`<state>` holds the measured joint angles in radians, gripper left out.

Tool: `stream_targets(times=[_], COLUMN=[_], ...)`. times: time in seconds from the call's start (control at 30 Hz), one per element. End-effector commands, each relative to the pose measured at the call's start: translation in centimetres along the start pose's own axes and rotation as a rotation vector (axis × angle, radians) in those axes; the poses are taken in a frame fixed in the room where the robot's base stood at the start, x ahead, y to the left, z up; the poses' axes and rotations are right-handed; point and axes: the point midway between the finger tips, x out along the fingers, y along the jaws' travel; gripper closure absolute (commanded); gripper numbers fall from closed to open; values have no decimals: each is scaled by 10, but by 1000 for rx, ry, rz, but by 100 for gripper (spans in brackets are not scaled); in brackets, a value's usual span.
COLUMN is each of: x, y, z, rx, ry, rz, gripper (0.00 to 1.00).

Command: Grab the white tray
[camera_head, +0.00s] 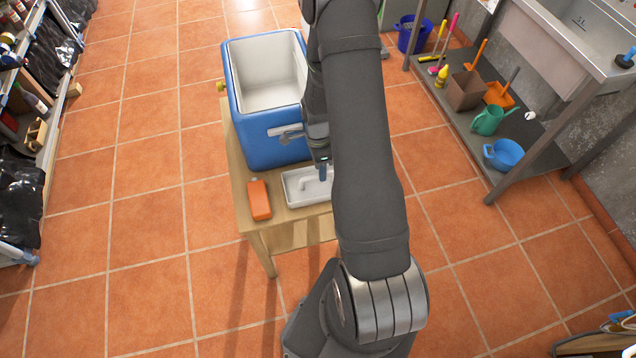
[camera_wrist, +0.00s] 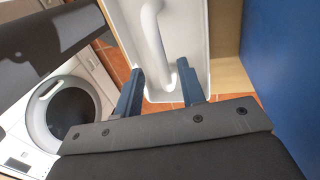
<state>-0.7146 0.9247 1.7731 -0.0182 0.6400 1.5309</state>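The white tray (camera_head: 292,190) is shallow and lies on the wooden table (camera_head: 258,222) in front of the blue cooler box (camera_head: 250,140). My arm hides its right part in the head view. In the wrist view the tray (camera_wrist: 196,35) fills the upper middle, with a raised white handle (camera_wrist: 152,28) curving across it. My gripper (camera_head: 323,170) is above the tray's right part. In the wrist view my gripper (camera_wrist: 160,68) is open, with its two fingers apart near the lower end of the handle. Contact with the handle cannot be told.
An orange bottle (camera_head: 259,199) lies on the table just left of the tray. The open cooler stands close behind. A shelf with a green watering can (camera_head: 489,119) is at the right. A white front-loading machine (camera_wrist: 70,115) shows in the wrist view.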

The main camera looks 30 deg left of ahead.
Motion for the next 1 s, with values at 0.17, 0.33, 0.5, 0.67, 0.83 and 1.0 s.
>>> stream_targets(times=[0.17, 0.33, 0.5, 0.67, 0.83, 1.0], x=[25, 35, 36, 36, 35, 35], y=[-2, -2, -3, -2, -3, -3], z=[1, 1, 1, 1, 1, 1], rx=[0, -1, -1, -1, -1, -1], ry=[0, -1, -1, -1, -1, -1], rz=[2, -2, -3, -3, -3, -3], gripper=[63, 63, 63, 85, 100, 100])
